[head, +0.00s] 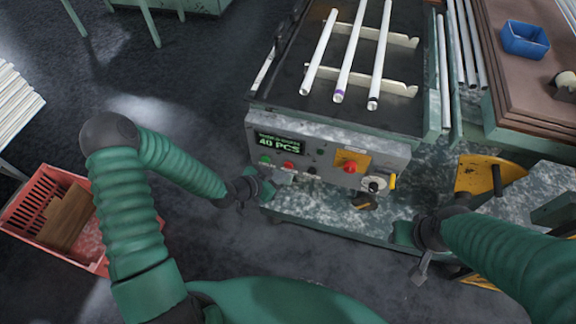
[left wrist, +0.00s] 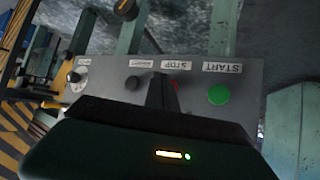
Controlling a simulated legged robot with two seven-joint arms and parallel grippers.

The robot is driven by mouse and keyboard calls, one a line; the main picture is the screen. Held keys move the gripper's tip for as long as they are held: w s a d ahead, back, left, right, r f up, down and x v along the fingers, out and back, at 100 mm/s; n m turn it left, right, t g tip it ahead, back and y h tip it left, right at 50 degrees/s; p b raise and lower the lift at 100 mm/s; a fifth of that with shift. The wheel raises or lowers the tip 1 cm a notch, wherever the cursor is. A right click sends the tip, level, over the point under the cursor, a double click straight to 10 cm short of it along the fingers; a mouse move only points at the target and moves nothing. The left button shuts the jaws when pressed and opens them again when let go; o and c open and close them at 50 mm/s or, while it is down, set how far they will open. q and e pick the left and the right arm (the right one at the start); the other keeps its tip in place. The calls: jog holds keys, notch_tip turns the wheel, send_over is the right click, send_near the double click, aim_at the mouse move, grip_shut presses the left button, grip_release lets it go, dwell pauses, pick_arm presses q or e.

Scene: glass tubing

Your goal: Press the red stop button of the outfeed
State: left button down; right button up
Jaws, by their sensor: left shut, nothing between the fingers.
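The outfeed's grey control panel (head: 330,150) carries a red stop button (head: 288,165) between a green button (head: 264,159) and a black knob (head: 312,171). In the left wrist view the red button (left wrist: 174,85), by its STOP label, is partly hidden behind my fingers. My left gripper (head: 287,178) is shut and empty, close in front of the panel just below the red button; it also shows in the left wrist view (left wrist: 163,85). I cannot tell whether it touches. My right gripper (head: 421,269) hangs low at the right, apart from the panel; its jaws are unclear.
A red mushroom button (head: 349,168) on a yellow plate and a dial (head: 376,184) sit farther right on the panel. White glass tubes (head: 348,50) lie above it. A red crate (head: 25,205) stands on the floor at left. A yellow part (head: 490,173) is at right.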

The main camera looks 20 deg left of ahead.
pick_arm(q)
jog(key=shift+s+a+p, duration=0.1)
jog(key=shift+s+p, duration=0.2)
jog(key=shift+s, duration=2.05)
jog(key=s+a+r+n+g+y+p, duration=0.2)
jog(key=s+r, duration=0.4)
jog(key=r, duration=0.3)
jog(key=s+a+r+n+g+y+p, duration=0.2)
jog(key=s+r, duration=0.4)
jog(key=r, duration=0.4)
jog(key=shift+s+a+r+n+g+y, duration=0.3)
jog(key=shift+s+a+n+g+y, duration=0.15)
jog(key=shift+n+g+y, duration=0.6)
jog(key=shift+d, duration=0.15)
